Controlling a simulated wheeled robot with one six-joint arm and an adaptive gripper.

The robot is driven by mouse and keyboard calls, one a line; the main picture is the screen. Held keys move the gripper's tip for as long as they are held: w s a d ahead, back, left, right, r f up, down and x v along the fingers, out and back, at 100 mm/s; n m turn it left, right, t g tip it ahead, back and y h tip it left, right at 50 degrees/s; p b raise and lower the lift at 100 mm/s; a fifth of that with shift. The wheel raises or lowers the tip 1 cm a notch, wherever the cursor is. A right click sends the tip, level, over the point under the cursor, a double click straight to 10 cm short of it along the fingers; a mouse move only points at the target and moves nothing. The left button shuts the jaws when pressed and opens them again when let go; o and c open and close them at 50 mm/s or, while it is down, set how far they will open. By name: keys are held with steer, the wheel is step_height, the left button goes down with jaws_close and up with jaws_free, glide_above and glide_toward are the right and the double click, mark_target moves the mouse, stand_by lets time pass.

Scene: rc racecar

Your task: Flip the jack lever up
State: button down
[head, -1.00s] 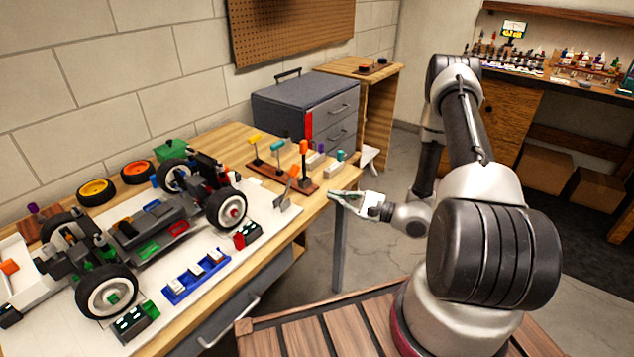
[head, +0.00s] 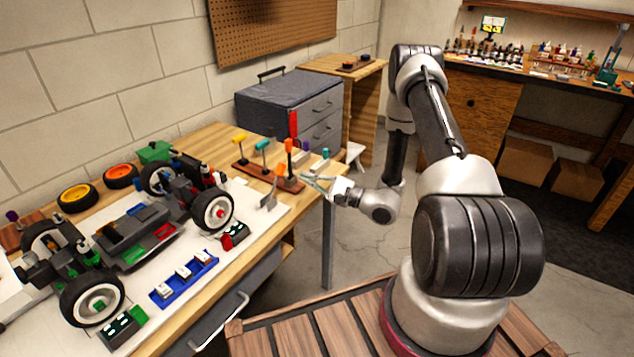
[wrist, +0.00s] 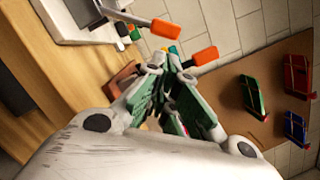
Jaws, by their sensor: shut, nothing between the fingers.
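The likely jack lever is a grey piece with an orange-tipped handle (head: 270,197), on the right end of the white mat by the table's front edge. Its handle leans up and to the right. My gripper (head: 304,180) is just right of it, over the table's right end, apart from it in the head view. In the wrist view my gripper (wrist: 173,68) has its fingers together with nothing between them. Two orange handles show beyond the fingertips there, an upper one (wrist: 166,28) and a lower one (wrist: 204,57); the lower lies close to the fingertips.
A wooden rack (head: 262,176) with yellow, teal and orange-handled tools stands behind the lever, close to my gripper. The RC car (head: 140,230) sits on the mat (head: 245,203) to the left. A blue tray (head: 185,282) lies in front of it.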

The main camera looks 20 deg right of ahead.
mark_target(275, 183)
steer(key=shift+x, duration=2.35)
steer(key=shift+r, duration=0.15)
